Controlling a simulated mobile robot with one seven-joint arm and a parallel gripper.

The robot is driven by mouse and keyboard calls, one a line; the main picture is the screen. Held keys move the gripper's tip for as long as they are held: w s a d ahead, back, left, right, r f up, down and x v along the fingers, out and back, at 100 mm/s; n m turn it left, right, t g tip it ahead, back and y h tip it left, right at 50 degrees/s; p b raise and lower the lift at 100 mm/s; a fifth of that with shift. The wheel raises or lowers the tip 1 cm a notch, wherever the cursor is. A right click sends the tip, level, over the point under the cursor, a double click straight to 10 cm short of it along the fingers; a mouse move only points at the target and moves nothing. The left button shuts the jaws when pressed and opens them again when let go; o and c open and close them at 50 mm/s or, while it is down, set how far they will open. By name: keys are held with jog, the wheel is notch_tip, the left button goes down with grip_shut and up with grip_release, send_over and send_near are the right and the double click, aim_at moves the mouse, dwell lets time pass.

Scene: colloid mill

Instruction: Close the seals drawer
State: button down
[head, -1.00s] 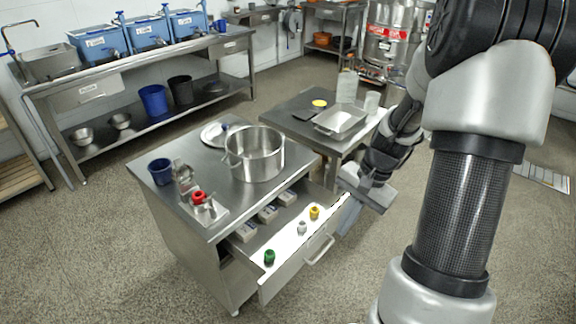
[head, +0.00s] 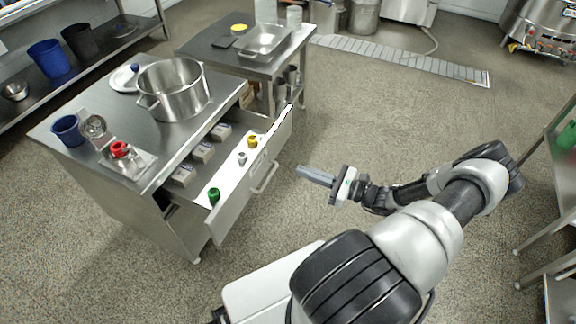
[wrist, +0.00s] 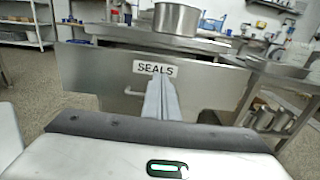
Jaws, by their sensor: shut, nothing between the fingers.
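The seals drawer (head: 236,196) is pulled out from the steel cabinet. It holds several pale boxes (head: 203,151) and, near its front, a green knob (head: 214,196), a grey one (head: 242,158) and a yellow one (head: 252,141). Its bar handle (head: 266,178) is on the front panel. In the wrist view the drawer front (wrist: 215,88) faces me, with the label SEALS (wrist: 155,69). My gripper (head: 300,170) is shut and empty, pointing at the front panel with a gap in the head view. In the wrist view its fingers (wrist: 162,80) overlap the panel just below the label.
The cabinet top (head: 120,165) carries a large pot (head: 173,90), a blue cup (head: 68,130) and a small device with a red knob (head: 119,149). A side table (head: 215,52) with a tray stands behind the drawer. Floor (head: 400,110) to the right is clear.

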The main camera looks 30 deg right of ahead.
aim_at(259, 156)
jog(key=b+x, duration=0.1)
jog(key=x, duration=1.2)
jog(key=shift+a, duration=0.15)
jog(key=shift+w, duration=0.15)
